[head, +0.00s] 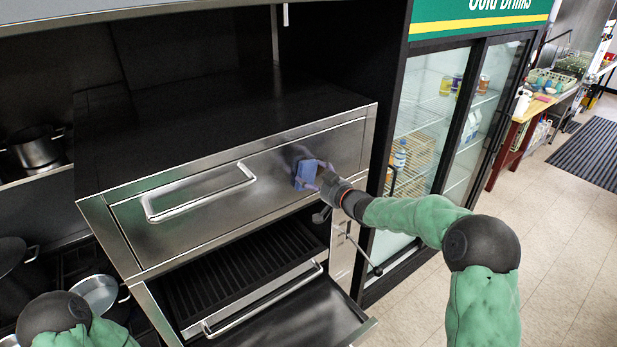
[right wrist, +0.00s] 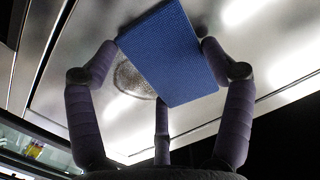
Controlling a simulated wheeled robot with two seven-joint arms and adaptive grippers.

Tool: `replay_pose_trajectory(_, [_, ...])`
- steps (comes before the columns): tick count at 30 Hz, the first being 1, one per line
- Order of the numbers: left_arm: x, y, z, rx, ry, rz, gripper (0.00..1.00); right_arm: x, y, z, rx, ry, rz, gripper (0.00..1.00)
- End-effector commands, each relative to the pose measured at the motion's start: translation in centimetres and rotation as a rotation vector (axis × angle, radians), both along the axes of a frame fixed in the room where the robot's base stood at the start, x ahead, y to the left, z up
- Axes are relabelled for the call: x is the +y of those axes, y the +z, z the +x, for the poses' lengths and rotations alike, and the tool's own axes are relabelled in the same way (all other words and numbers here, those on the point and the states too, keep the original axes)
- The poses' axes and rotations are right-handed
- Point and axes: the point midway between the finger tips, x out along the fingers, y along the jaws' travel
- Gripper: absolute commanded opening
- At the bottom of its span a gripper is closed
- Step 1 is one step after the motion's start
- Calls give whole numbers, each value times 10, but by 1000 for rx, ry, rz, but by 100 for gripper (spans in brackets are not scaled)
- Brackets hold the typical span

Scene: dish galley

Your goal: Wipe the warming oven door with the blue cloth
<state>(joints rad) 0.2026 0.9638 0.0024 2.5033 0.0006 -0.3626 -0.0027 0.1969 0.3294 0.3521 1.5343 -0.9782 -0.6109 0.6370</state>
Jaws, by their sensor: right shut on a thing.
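The warming oven door (head: 268,178) is a wide steel panel, closed, with a bar handle (head: 205,202) on its left part. The blue cloth (head: 306,174) is a flat pad at the right part of the door. My right gripper (head: 320,180) is shut on it and holds it up to the steel; whether it presses there is hard to tell. In the right wrist view the cloth (right wrist: 170,52) sits tilted between the fingers. A dark grey smudge (right wrist: 130,80) shows on the door beside the cloth, partly hidden by it. My left gripper is out of view.
Below the door, a lower drawer or flap (head: 290,315) with a bar handle stands out beneath a dark ribbed rack (head: 240,268). A glass-door drinks fridge (head: 425,120) stands to the right. Pots (head: 36,150) are at the left.

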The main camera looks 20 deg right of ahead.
Motion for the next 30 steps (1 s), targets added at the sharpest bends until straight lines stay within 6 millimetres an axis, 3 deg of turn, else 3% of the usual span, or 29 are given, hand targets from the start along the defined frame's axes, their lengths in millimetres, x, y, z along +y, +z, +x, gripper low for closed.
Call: replay_pose_trajectory(30, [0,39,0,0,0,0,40,-49,0,20,0,0,0,51])
